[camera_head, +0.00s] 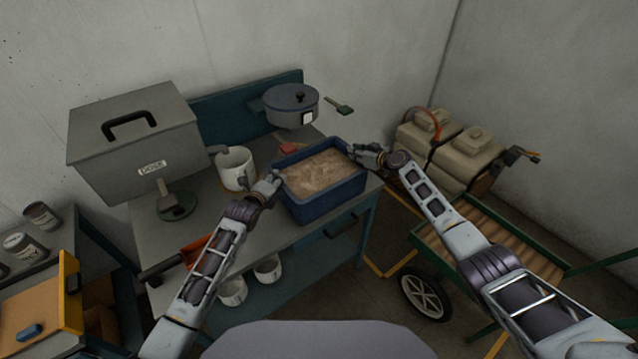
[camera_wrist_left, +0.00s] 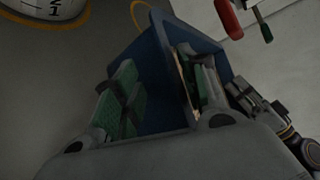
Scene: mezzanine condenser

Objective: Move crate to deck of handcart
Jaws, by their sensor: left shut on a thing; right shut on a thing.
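The blue crate (camera_head: 323,199), filled with tan material, is at the right end of the grey workbench. In the head view my left gripper (camera_head: 272,182) is shut on its left wall and my right gripper (camera_head: 366,154) is shut on its right wall. The left wrist view shows the blue crate (camera_wrist_left: 165,75) with one finger of my left gripper (camera_wrist_left: 165,95) on each side of its wall. I cannot tell whether the crate rests on the bench or is slightly lifted. The handcart (camera_head: 500,235), with a slatted brown deck and green frame, stands at the right, partly hidden by my right arm.
Tan canisters (camera_head: 455,150) stand behind the cart. Floor shows between bench and cart wheel (camera_head: 424,294).

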